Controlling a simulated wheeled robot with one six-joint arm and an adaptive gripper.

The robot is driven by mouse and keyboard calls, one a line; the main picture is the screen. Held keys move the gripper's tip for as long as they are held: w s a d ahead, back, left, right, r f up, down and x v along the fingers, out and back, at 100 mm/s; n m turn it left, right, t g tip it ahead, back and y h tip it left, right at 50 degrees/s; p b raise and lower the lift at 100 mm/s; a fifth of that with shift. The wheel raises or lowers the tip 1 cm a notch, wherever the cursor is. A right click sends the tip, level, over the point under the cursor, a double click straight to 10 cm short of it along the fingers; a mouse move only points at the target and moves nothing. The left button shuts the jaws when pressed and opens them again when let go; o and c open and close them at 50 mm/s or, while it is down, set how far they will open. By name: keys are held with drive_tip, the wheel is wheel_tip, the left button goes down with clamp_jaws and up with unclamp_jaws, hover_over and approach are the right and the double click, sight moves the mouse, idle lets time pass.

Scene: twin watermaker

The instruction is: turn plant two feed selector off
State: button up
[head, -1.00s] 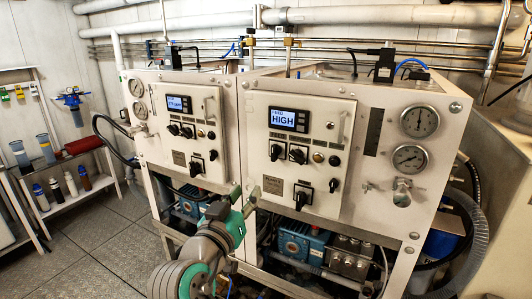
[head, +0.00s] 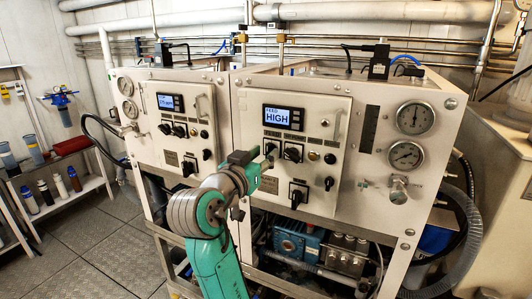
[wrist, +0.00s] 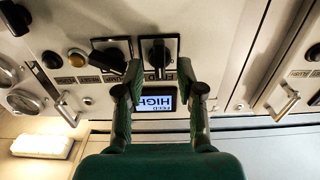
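The plant two panel (head: 320,125) is the right-hand one in the head view; its display (head: 283,118) reads FEED HIGH. The feed selector, a black rotary knob on a square plate, is partly hidden by my gripper (head: 262,166) in the head view. In the wrist view, which is upside down, the selector (wrist: 157,53) has its grip bar roughly vertical. My gripper (wrist: 159,72) is open, with one finger on each side of the selector. Contact cannot be told. The display (wrist: 158,102) shows between the fingers.
A larger switch (head: 299,195) is lower on the panel. A similar panel (head: 180,118) stands left.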

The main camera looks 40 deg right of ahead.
drive_tip(key=shift+x, duration=1)
clamp_jaws()
drive_tip(key=n, duration=0.5)
drive_tip(key=shift+n, duration=0.4)
drive_tip(key=n, duration=0.5)
drive_tip(key=shift+n, duration=0.7)
